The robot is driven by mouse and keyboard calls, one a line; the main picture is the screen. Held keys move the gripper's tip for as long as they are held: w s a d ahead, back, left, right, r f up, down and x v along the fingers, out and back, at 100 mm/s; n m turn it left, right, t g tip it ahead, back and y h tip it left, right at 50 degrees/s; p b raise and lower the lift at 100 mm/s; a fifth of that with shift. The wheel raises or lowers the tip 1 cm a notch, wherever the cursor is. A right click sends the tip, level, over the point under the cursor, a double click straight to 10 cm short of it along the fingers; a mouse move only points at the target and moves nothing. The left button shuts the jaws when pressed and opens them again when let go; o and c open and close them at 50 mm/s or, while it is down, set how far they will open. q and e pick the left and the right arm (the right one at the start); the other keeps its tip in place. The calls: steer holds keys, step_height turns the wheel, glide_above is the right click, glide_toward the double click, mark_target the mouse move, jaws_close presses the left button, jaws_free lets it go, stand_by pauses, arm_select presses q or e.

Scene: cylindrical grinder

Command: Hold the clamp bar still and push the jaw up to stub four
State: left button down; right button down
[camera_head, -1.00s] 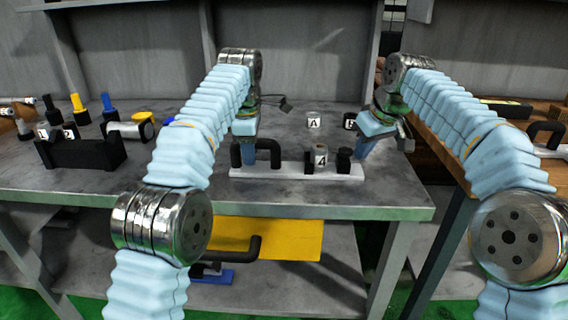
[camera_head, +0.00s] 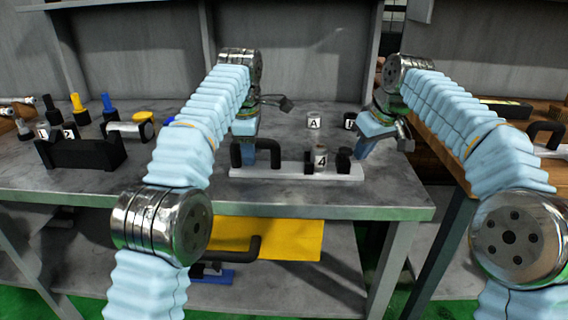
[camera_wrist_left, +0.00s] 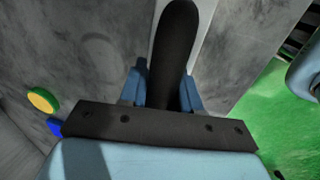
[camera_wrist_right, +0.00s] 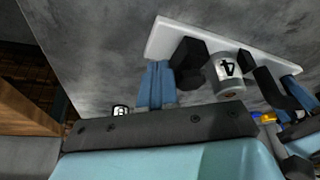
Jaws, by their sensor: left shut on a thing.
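The clamp bar is a white strip (camera_head: 290,172) on the grey bench, with a black handle (camera_head: 268,146) at its left end. A grey stub marked 4 (camera_head: 321,160) stands on it between a black block (camera_head: 309,163) and the black jaw (camera_head: 343,161). In the right wrist view the jaw (camera_wrist_right: 188,62) is close beside the stub (camera_wrist_right: 225,72); whether they touch is unclear. My left gripper (camera_wrist_left: 165,78) is shut on the handle. My right gripper (camera_wrist_right: 157,72) has its fingers together, empty, at the jaw's outer side; contact is unclear.
Two marked stubs, one lettered A (camera_head: 314,121), stand behind the bar. A wooden bench (camera_head: 436,130) is at right. The bench in front of the bar is clear.

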mark_target(341, 149)
steer(key=shift+f, duration=1.35)
stand_by(0.4)
steer(key=shift+r, duration=0.15)
steer(key=shift+r, duration=1.65)
arm_select(q)
steer(key=shift+d, duration=0.15)
arm_select(e)
steer(key=shift+a, duration=2.55)
arm_select(q)
steer(key=c, duration=1.1)
jaws_free()
steer(key=o, duration=0.4)
arm_select(e)
steer(key=shift+d, duration=0.2)
